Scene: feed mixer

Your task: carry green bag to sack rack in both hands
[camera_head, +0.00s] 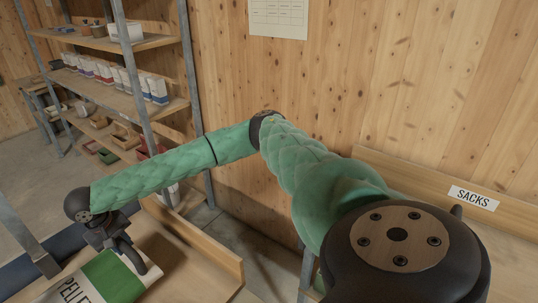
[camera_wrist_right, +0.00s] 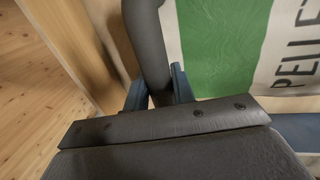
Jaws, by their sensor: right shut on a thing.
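The green bag (camera_head: 112,275) is white with a broad green band and black lettering starting "PELL". It lies at the lower left of the head view, partly cut off by the frame. My right gripper (camera_head: 118,245) is shut on a dark, thick handle at the bag's end. In the right wrist view, the blue fingers (camera_wrist_right: 160,90) close around this dark handle (camera_wrist_right: 148,45), beside the bag's green band (camera_wrist_right: 222,40). My left gripper is not in view. The sack rack (camera_head: 415,182) is at the right, a wooden board with a SACKS sign (camera_head: 473,198); my right arm hides part of it.
A wooden ledge (camera_head: 205,245) borders the surface beside the bag. A metal-framed shelf unit (camera_head: 140,100) with cartons and trays stands behind at the left. A grey post (camera_head: 22,232) stands at the left edge. A gap with floor lies between the ledge and the sack rack.

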